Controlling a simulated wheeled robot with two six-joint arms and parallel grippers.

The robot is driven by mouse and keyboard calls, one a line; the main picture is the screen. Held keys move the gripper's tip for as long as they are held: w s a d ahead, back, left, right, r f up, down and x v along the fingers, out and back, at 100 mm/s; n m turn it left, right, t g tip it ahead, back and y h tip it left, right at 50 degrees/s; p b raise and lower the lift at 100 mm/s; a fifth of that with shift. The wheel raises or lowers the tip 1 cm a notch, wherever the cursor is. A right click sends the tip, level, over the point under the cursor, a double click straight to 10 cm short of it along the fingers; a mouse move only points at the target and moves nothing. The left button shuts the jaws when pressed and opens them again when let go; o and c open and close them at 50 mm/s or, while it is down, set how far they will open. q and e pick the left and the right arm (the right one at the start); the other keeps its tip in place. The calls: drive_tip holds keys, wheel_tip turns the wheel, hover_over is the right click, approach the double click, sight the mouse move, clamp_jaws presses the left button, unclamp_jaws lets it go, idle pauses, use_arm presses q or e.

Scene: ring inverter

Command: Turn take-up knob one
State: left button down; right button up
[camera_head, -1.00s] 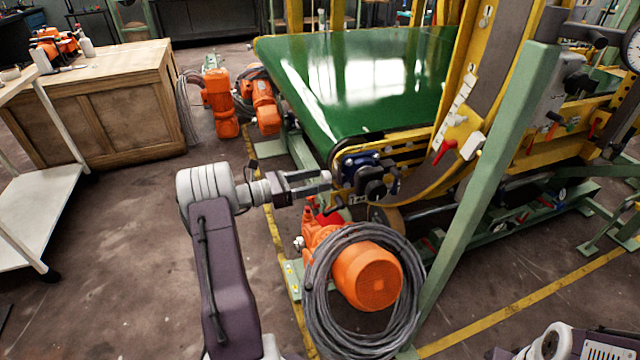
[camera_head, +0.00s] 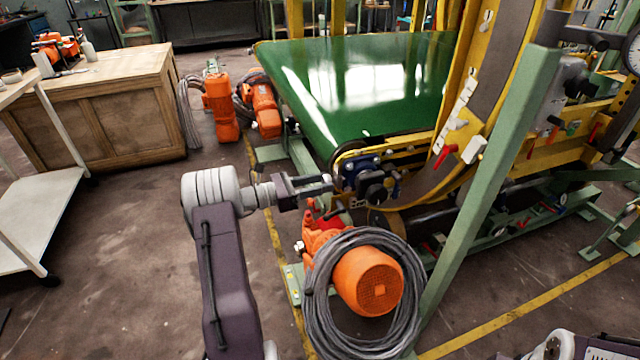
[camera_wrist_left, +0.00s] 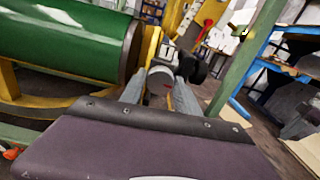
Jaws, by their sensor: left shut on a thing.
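My left gripper (camera_head: 331,184) reaches in from the left to the near corner of the green belt, at the yellow-framed roller end. In the left wrist view, its two grey fingers (camera_wrist_left: 158,92) are shut on a small pale grey round knob (camera_wrist_left: 160,77), which I take to be take-up knob one. The fingers hide most of this knob in the head view. A dark knob (camera_head: 377,186) sits just right of the fingertips, and a black knob (camera_wrist_left: 191,67) shows beyond them in the wrist view. My right gripper is out of view; only part of that arm shows at bottom right.
An orange motor (camera_head: 368,281) with coiled grey cable stands below the gripper. A green slanted post (camera_head: 490,200) rises to the right. The green belt (camera_head: 370,90) lies behind.

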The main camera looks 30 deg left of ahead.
use_arm(q)
drive_tip(key=shift+f+m+b, duration=0.1)
drive_tip(key=shift+m+b, duration=8.3)
drive_tip(key=shift+m, duration=3)
drive_tip(key=c, duration=0.9)
unclamp_jaws()
